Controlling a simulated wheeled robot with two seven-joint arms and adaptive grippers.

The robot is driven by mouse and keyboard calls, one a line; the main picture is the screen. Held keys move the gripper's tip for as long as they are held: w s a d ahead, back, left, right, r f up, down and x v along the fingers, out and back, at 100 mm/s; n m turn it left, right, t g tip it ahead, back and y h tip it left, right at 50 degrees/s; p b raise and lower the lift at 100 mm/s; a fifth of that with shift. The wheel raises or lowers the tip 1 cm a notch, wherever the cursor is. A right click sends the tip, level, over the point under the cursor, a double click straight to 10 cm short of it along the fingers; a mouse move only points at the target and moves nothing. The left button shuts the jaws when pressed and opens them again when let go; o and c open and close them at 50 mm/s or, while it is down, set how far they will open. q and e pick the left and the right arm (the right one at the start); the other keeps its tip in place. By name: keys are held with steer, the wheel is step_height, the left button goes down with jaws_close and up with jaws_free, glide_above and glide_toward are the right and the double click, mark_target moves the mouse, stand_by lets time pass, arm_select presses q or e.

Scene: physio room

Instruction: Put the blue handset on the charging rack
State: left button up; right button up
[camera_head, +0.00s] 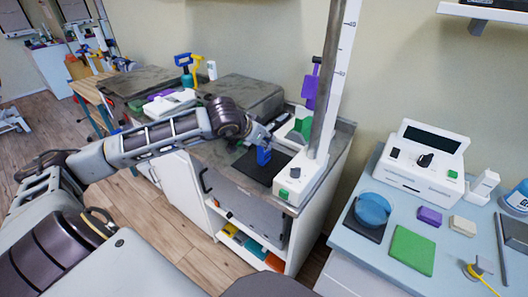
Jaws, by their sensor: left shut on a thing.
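My left arm comes in from the left. Its gripper (266,146) is shut on the blue handset (263,157), which is upright over a black mat (248,166) on the counter. I cannot tell whether the handset touches the mat. Behind it, partly hidden by the gripper and the pole, is a white unit (284,131) with a green piece (301,127); I cannot tell whether this is the charging rack. A purple handset-like thing (311,90) shows above it. My right gripper is not in view.
A tall scaled pole (328,85) on a white base (296,180) stands just right of the handset. On the blue-grey table (352,246) are a white console (420,165), a blue dish (373,209) and a green pad (412,250). Spray bottles (186,75) stand farther back.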

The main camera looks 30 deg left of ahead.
arm_select(q)
jaws_close()
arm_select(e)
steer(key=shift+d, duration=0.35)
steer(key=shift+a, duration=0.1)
